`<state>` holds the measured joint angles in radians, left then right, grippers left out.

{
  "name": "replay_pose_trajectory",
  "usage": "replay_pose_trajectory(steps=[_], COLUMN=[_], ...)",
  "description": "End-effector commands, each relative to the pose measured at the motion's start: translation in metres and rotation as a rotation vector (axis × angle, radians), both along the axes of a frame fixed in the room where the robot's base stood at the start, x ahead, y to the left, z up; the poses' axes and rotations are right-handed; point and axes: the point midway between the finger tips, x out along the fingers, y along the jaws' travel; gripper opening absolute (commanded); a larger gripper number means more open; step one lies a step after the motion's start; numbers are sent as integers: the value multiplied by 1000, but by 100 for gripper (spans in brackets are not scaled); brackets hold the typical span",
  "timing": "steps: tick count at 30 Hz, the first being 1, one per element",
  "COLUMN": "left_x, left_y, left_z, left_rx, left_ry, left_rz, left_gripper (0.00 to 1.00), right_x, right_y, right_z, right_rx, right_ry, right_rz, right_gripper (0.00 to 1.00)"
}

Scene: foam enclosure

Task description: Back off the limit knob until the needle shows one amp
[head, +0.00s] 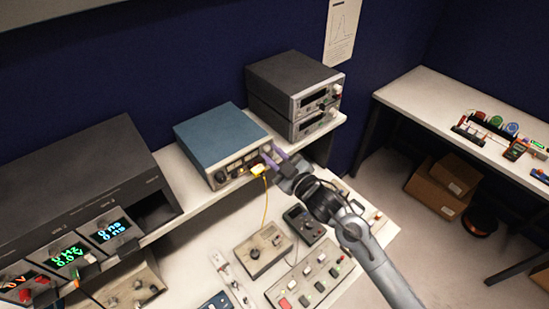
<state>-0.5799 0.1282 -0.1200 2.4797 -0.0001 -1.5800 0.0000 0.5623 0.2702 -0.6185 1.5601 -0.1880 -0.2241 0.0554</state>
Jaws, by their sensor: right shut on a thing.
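A blue-topped supply unit (222,138) stands on the raised shelf, its front panel facing right and toward me. My right gripper (267,158), with purplish fingers, reaches in from the lower right to the right end of that panel. It is shut on a knob there; the fingers hide the knob. The meter and its needle are too small to read in this view. A yellow plug (257,169) with a yellow lead sits in the panel just below the fingers. My left gripper is not in view.
Two stacked grey instruments (293,90) stand just behind the arm. The yellow lead (265,205) hangs down to a beige box (263,249) on the bench.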

Motion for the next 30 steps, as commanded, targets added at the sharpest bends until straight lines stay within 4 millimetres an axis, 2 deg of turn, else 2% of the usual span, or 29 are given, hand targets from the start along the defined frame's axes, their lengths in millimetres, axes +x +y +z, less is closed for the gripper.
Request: replay_pose_trajectory(steps=[13, 30], left_x=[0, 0], left_y=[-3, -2], left_z=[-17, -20], left_rx=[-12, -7], left_ry=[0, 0], left_rz=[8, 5], left_gripper=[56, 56], right_x=[0, 0], right_y=[0, 0], right_z=[-1, -1], right_rx=[-222, -271], right_ry=[-182, -221], right_rz=[0, 1], right_gripper=[0, 0])
